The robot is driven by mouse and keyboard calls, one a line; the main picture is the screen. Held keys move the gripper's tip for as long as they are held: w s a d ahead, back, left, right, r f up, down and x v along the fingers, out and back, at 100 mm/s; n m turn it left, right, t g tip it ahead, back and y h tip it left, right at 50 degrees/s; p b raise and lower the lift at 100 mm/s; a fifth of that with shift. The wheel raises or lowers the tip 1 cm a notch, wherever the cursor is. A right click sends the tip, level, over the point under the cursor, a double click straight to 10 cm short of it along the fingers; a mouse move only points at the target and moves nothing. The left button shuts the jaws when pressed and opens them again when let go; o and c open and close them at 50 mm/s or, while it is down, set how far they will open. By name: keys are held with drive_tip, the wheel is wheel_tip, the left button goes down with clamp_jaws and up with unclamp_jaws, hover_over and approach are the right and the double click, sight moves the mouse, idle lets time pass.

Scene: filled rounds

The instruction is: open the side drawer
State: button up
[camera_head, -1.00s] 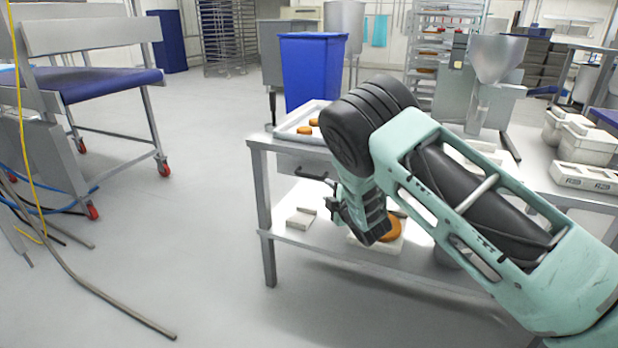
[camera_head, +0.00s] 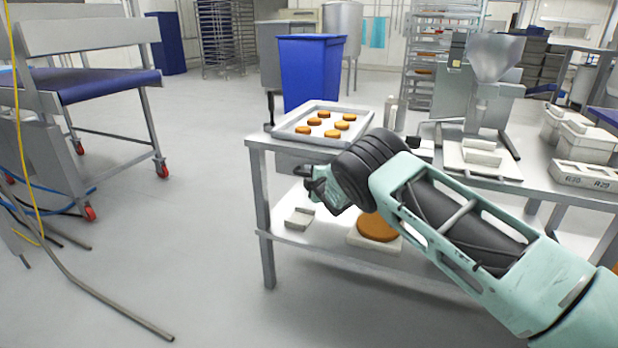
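The side drawer (camera_head: 288,162) is a grey front just under the table top, at the table's near left end. Only its left part shows; my arm covers the rest. Its dark bar handle is hidden behind my gripper. My gripper (camera_head: 312,184) is at the drawer front, where the handle is, pointing left. Its fingers are small and partly hidden, so I cannot tell whether they are around the handle, touching it or apart from it. The drawer looks shut or nearly so.
A tray (camera_head: 280,131) with several orange-brown rounds stands on the metal table (camera_head: 262,143) above the drawer. The lower shelf (camera_head: 300,238) holds a small pale block (camera_head: 299,218) and a large brown round (camera_head: 378,227). A blue bin (camera_head: 311,75) stands behind.

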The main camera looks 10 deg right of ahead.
drive_tip(key=shift+w, duration=0.1)
clamp_jaws()
drive_tip(key=s+a+p, duration=0.1)
drive_tip(key=s+a, duration=0.6)
drive_tip(key=s, duration=0.2)
drive_tip(key=s+a+p, duration=0.1)
drive_tip(key=s+a, duration=0.6)
drive_tip(key=s, duration=0.3)
drive_tip(key=shift+s+a, duration=0.15)
drive_tip(key=shift+s, duration=0.15)
unclamp_jaws()
drive_tip(key=v, duration=1.7)
drive_tip(key=shift+s+p, duration=0.2)
drive_tip(key=shift+p, duration=0.15)
drive_tip(key=shift+r, duration=0.1)
